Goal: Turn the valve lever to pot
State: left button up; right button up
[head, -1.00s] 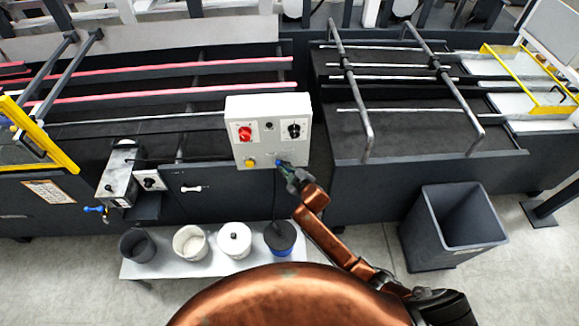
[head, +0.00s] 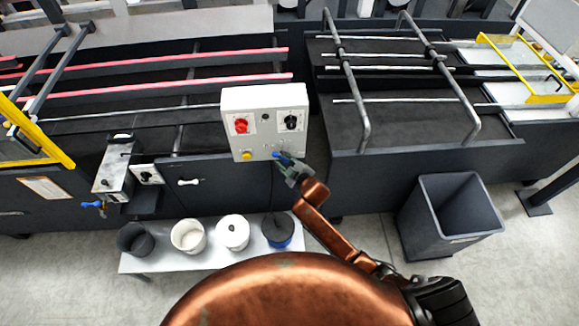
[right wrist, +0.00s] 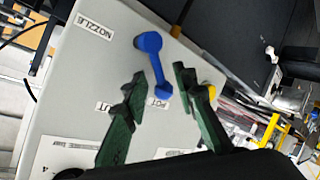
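The white control box (head: 262,105) stands at the middle of the machine in the head view. A blue valve lever (head: 284,155) is at its lower right edge. In the right wrist view the blue lever (right wrist: 156,65) lies on the pale panel (right wrist: 80,70), its narrow end beside the POT label (right wrist: 158,103). A NOZZLE label (right wrist: 95,27) is at upper left; another label is partly hidden by a finger. My right gripper (head: 292,168) is open, its green fingertips (right wrist: 160,85) on either side of the lever's narrow end; contact is unclear. My left gripper is not in view.
The box also bears a red knob (head: 241,125), a black knob (head: 291,122) and a yellow button (head: 247,155). Below, a low bench (head: 155,263) holds several pots. A grey bin (head: 450,215) stands at right. A small metal unit with a blue handle (head: 92,204) is at left.

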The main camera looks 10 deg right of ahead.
jog(key=v, duration=1)
jog(key=shift+s, duration=0.25)
jog(key=shift+d, duration=0.1)
jog(key=s+d+f+m+g+h+b, duration=0.1)
jog(key=s+d+f, duration=0.2)
jog(key=f, duration=0.8)
jog(key=s+d+f+m+g+h+b, duration=0.1)
jog(key=s+d+f+m+g+b, duration=0.2)
jog(key=f, duration=0.7)
jog(key=s+d+f+h, duration=0.1)
jog(key=s+d+f, duration=0.25)
jog(key=f, duration=0.75)
jog(key=s+d+f+m+g+b, duration=0.1)
jog(key=s+d+f+g+b, duration=0.15)
jog(key=s+f, duration=0.6)
jog(key=s+d+f+m+g+b, duration=0.1)
jog(key=s+d+f, duration=0.2)
jog(key=s+f, duration=0.5)
jog(key=s+f+m+g+b, duration=0.1)
jog(key=s+f, duration=0.4)
jog(key=s, duration=0.4)
jog(key=s+d+f+m+g+b, duration=0.1)
jog(key=s+f, duration=0.5)
jog(key=s, duration=0.4)
jog(key=s+d+f+m+g+b, duration=0.1)
jog(key=s+f, duration=0.4)
jog(key=s, duration=0.5)
jog(key=shift+s+f+m+g+h, duration=0.25)
jog(key=shift+f+m+g+h, duration=0.15)
jog(key=shift+m+g, duration=0.15)
